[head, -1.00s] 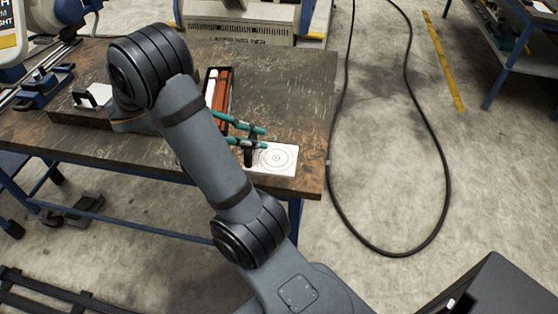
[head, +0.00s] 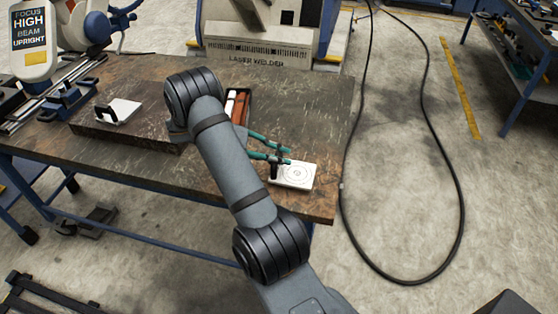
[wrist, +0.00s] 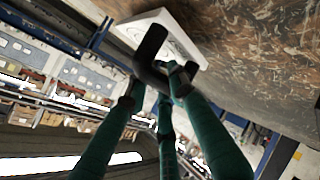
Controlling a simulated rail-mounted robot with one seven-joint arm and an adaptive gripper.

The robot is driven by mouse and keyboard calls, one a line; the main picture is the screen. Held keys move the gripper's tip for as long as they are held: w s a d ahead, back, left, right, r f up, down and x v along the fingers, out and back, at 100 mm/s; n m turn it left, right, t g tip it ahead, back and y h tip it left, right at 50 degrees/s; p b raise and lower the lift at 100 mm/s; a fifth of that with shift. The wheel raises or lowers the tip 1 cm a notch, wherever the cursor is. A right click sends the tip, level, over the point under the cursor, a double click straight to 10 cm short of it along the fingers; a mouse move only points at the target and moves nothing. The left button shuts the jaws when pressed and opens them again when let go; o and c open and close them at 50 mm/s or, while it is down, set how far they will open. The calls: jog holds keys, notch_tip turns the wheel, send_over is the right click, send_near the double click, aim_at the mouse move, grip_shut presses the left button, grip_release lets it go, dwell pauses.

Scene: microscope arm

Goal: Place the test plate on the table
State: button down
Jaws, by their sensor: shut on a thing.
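The test plate (head: 297,175) is a flat white plate with concentric rings on its face and a black handle. It is at the front right corner of the table (head: 300,110). My gripper (head: 278,156) has teal fingers and is shut on the plate's black handle. In the wrist view, the fingers (wrist: 163,82) close on the handle, and the white plate (wrist: 188,42) shows behind it, close to the tabletop (wrist: 250,40). I cannot tell whether the plate touches the table.
A dark block (head: 130,128) with another white handled piece (head: 120,110) stands at the left. A tray with orange and white items (head: 240,105) lies behind my arm. The tabletop right of the tray is clear. A laser welder (head: 265,35) stands behind the table.

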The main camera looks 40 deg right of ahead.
notch_tip(320, 180, down, 2)
jog(key=shift+f, duration=0.1)
jog(key=c, duration=1.6)
grip_release()
jog(key=shift+o, duration=0.6)
jog(key=shift+a, duration=0.1)
jog(key=v, duration=1.2)
